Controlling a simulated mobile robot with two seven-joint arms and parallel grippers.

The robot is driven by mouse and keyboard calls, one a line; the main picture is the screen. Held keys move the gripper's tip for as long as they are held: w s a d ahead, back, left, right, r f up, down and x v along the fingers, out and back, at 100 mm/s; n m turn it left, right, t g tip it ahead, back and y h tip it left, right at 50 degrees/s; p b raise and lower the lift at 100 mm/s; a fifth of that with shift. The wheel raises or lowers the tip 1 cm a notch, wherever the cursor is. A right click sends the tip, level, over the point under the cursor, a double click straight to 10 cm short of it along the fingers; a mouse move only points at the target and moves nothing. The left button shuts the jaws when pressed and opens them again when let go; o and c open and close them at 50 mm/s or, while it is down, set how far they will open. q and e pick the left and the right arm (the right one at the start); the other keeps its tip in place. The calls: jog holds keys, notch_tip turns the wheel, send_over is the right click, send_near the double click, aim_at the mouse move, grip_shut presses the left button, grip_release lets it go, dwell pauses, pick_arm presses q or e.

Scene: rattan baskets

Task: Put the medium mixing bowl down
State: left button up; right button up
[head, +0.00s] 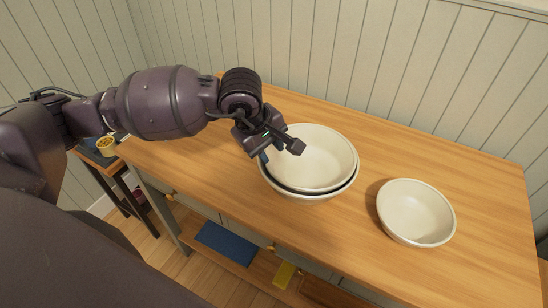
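The medium mixing bowl (322,165), cream white, sits nested within a larger white bowl (312,199) on the wooden counter. A dark gap shows between their rims on the near side. My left gripper (279,151) is at the left rim of the upper bowl. Its fingers look spread apart, one over the inside of the bowl and one by the outer left side. Contact with the rim is hard to see. My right gripper is not in view.
A smaller white bowl (416,212) stands alone to the right on the counter (470,170). Bare wood lies behind and around the bowls. A panelled wall (400,60) borders the back. A small dark side table with a yellow-rimmed bowl (106,145) stands at the left.

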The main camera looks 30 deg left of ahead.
pick_arm(q)
jog(key=v, duration=0.6)
jog(key=shift+r, duration=0.35)
jog(key=shift+s, duration=0.1)
